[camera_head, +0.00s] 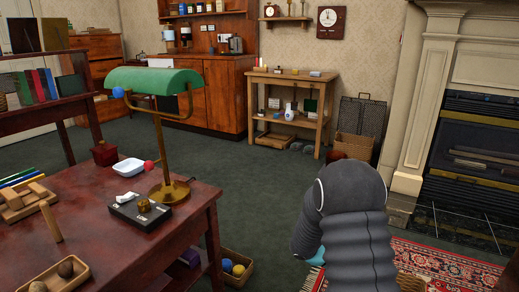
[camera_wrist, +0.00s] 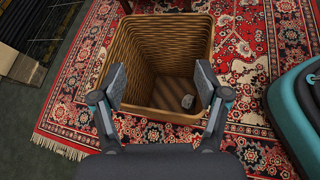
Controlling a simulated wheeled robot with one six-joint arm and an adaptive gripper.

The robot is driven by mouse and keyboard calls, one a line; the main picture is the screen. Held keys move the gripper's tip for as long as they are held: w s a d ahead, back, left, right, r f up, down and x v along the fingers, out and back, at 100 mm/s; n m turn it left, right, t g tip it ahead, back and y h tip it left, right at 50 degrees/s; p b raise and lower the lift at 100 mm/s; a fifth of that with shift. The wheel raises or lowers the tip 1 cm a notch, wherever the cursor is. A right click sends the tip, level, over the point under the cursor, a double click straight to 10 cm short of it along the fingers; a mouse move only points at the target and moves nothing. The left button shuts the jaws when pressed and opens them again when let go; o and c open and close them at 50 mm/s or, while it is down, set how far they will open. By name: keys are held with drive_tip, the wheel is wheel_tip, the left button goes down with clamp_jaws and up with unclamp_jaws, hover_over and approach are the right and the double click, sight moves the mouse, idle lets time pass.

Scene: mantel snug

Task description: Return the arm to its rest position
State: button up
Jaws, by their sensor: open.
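My gripper (camera_wrist: 160,88) shows in the wrist view with its two fingers spread apart and nothing between them. It is above the near part of a wicker basket (camera_wrist: 122,60), which stands on a red patterned rug (camera_wrist: 253,35). A small grey object (camera_wrist: 187,101) lies on the basket's floor; I cannot tell what it is. In the head view my dark ribbed arm (camera_head: 350,215) reaches down at the lower right, and it hides the gripper and most of the basket.
A dark red desk (camera_head: 125,245) with a green lamp (camera_head: 155,80) stands at the left. A basket of balls (camera_head: 238,270) is on the floor beside it. A fireplace (camera_head: 475,140) is at the right. Green carpet (camera_head: 262,190) lies open in the middle.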

drive_tip(key=s+a+r+m+t+y+p, duration=0.2)
drive_tip(key=s+a+r+m+y, duration=0.2)
drive_tip(key=r, duration=0.5)
drive_tip(key=s+a+r+m+t+y+p, duration=0.2)
drive_tip(key=s+a+r+m+t+y, duration=0.1)
drive_tip(key=s+a+r, duration=0.5)
drive_tip(key=s+a+r+m+t+y+p, duration=0.2)
drive_tip(key=s+a+r+m+y, duration=0.3)
drive_tip(key=s+r, duration=0.5)
drive_tip(key=shift+s+a+r+m+t, duration=0.15)
drive_tip(key=shift+a+r+m+t, duration=0.35)
drive_tip(key=shift+a+r+t, duration=0.35)
